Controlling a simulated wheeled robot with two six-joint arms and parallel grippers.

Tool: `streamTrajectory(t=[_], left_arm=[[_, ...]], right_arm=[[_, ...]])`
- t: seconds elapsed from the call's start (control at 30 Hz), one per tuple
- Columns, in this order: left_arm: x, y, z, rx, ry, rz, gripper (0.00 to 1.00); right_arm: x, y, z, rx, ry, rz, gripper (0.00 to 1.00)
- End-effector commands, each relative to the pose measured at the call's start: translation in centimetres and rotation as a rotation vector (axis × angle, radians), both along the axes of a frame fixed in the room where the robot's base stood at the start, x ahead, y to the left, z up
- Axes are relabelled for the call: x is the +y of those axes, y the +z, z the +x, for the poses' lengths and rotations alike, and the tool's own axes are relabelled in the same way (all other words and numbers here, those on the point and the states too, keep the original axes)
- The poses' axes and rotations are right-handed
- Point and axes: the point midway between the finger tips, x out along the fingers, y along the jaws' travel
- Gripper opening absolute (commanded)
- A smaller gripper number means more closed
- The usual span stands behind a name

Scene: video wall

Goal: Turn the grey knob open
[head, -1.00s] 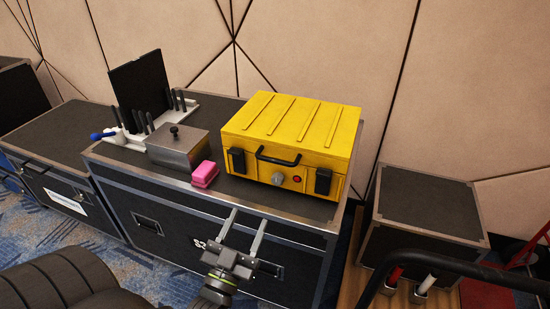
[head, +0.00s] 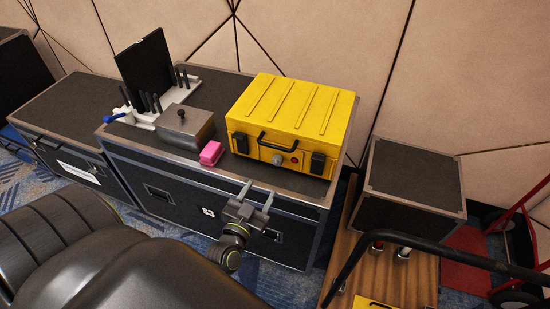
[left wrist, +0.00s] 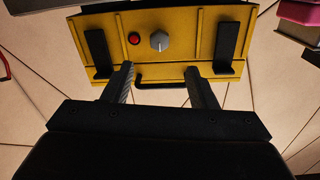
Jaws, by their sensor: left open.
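The grey knob (head: 277,159) sits on the front face of the yellow case (head: 292,115), left of a small red button (head: 294,161). In the left wrist view the knob (left wrist: 159,40) shows a pale pointer mark, with the red button (left wrist: 134,38) beside it. My left gripper (head: 258,191) is open and empty, below and in front of the case, apart from the knob. Its two fingers (left wrist: 160,75) point toward the case front in the left wrist view. My right gripper is not in view.
The case stands on a black flight case (head: 200,172). A black handle (head: 276,142) and two latches flank the knob area. A pink block (head: 211,153), a metal box (head: 185,125) and a white rack (head: 180,90) stand to the left. Another dark case (head: 412,180) is at right.

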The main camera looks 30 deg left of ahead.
Motion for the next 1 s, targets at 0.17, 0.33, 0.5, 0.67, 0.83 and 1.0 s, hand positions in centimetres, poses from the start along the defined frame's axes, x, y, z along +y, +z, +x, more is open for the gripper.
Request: streamTrajectory(t=[0.17, 0.33, 0.5, 0.67, 0.83, 1.0], left_arm=[[0.6, 0.4, 3.4, -0.002, -0.001, 0.001, 0.52], [1.2, 0.2, 6.5, -0.003, -0.001, 0.002, 0.52], [1.8, 0.1, 9.1, -0.002, -0.001, 0.001, 0.52], [2.1, 0.0, 10.6, -0.001, -0.001, 0.001, 0.52], [2.2, 0.0, 11.3, 0.0, 0.0, 0.001, 0.52], [2.2, 0.0, 11.3, 0.0, 0.0, 0.001, 0.52]], right_arm=[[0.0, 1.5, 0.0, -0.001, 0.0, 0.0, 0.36], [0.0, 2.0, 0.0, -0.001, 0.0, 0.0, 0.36], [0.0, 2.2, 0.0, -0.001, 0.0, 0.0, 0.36], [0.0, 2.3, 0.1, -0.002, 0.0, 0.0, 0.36], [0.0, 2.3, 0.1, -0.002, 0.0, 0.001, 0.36], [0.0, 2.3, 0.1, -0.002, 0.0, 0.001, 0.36]])
